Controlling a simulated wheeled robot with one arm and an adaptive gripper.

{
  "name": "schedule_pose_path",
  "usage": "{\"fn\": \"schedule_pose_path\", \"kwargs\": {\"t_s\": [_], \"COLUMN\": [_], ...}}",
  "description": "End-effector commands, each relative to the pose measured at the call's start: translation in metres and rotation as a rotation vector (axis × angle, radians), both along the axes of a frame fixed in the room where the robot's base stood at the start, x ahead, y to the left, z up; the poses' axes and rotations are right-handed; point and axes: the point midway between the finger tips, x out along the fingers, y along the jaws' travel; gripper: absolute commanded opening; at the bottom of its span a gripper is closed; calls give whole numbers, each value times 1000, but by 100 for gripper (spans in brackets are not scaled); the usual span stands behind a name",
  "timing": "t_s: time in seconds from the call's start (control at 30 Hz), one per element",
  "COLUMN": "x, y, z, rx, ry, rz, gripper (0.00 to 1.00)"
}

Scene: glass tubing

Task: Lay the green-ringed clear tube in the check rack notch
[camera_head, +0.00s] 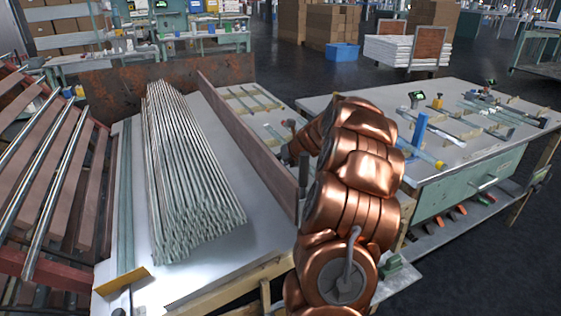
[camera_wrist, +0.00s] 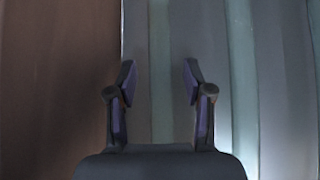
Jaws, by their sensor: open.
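My gripper (camera_wrist: 158,82) is open in the wrist view, its two dark fingers apart and pointing down at a pale surface. A pale green-tinted clear tube (camera_wrist: 160,45) runs lengthwise between and below the fingers, and nothing shows gripped. A second such tube (camera_wrist: 243,80) lies to the right of the fingers, and part of another (camera_wrist: 316,40) shows at the right edge. No green ring is discernible on any of them. In the head view my copper arm hides much of the work area. I cannot single out the check rack notch there.
A brown divider board (camera_head: 250,128) stands left of my arm; a brown surface (camera_wrist: 60,90) fills the wrist view's left. A large bundle of tubes (camera_head: 185,170) lies beyond the divider. The right bench (camera_head: 330,102) carries thin rods, small yellowish holders and a blue upright piece (camera_head: 418,130).

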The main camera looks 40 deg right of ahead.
Motion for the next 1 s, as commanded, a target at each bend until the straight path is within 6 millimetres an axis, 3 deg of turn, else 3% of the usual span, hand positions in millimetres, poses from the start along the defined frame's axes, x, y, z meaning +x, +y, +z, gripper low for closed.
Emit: {"fn": "schedule_pose_path", "kwargs": {"t_s": [0.4, 1.0], "x": [0, -72], "y": [0, 10], "z": [9, 83], "rx": [-2, 0], "ry": [0, 1], "rz": [2, 0], "gripper": [51, 51]}}
